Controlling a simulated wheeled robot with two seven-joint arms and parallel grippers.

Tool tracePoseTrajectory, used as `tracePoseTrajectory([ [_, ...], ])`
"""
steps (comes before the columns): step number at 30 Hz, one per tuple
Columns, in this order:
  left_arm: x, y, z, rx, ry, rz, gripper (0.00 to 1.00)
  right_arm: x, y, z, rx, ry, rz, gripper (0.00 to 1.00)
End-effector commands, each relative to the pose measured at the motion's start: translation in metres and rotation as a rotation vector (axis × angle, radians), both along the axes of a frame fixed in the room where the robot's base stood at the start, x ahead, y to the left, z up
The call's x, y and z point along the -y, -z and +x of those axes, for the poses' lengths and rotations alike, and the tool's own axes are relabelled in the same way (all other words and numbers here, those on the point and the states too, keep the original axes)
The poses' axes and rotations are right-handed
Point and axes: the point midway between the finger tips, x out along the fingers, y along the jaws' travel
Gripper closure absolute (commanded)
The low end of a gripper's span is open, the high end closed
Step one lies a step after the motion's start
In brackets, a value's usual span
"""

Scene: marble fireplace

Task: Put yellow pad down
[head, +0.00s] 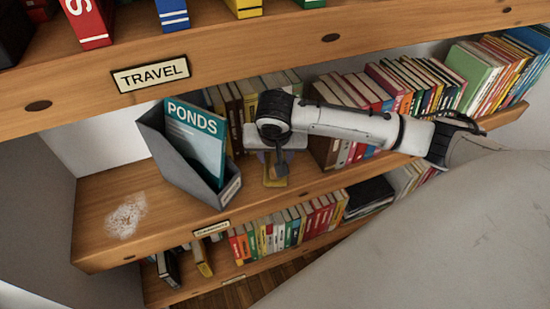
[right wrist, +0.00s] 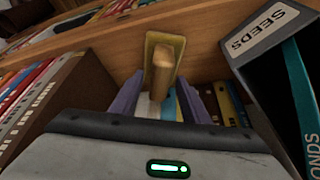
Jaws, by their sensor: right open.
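The yellow pad (head: 274,182) lies on the middle shelf, just right of the grey magazine file, mostly hidden under my right gripper. In the right wrist view the yellow pad (right wrist: 178,47) shows a tan wooden handle (right wrist: 162,72) pointing toward the gripper. My right gripper (head: 276,172) is above the pad with its jaws open. In the wrist view its two purple fingers (right wrist: 160,100) stand on either side of the handle, with gaps visible. My left gripper is not in view.
A grey magazine file (head: 178,165) holding a teal "PONDS" booklet (head: 196,140) stands left of the gripper. Books (head: 365,95) line the shelf behind and to the right. A whitish dusty patch (head: 126,215) marks the clear left end of the shelf. The "TRAVEL" shelf (head: 225,52) is above.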

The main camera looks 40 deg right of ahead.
Motion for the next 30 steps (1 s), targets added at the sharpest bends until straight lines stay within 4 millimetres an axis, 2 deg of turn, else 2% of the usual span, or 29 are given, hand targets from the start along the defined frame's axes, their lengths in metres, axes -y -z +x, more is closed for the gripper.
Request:
tracePoseTrajectory([
  [5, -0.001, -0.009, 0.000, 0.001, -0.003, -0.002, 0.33, -0.010, -0.040, -0.011, 0.004, -0.002, 0.003, 0.58],
  [12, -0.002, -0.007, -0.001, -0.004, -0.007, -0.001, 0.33, -0.046, -0.036, -0.061, -0.002, -0.006, 0.004, 0.58],
  [18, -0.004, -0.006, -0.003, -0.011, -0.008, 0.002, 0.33, -0.068, -0.037, -0.093, -0.001, -0.003, 0.003, 0.58],
  [26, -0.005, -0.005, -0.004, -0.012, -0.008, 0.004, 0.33, -0.086, -0.031, -0.109, -0.005, -0.022, 0.019, 0.58],
  [29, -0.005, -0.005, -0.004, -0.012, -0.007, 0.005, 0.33, -0.107, -0.015, -0.111, -0.012, -0.103, 0.081, 0.58],
  [30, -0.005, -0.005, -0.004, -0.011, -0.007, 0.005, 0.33, -0.120, -0.006, -0.111, -0.012, -0.153, 0.119, 0.58],
])
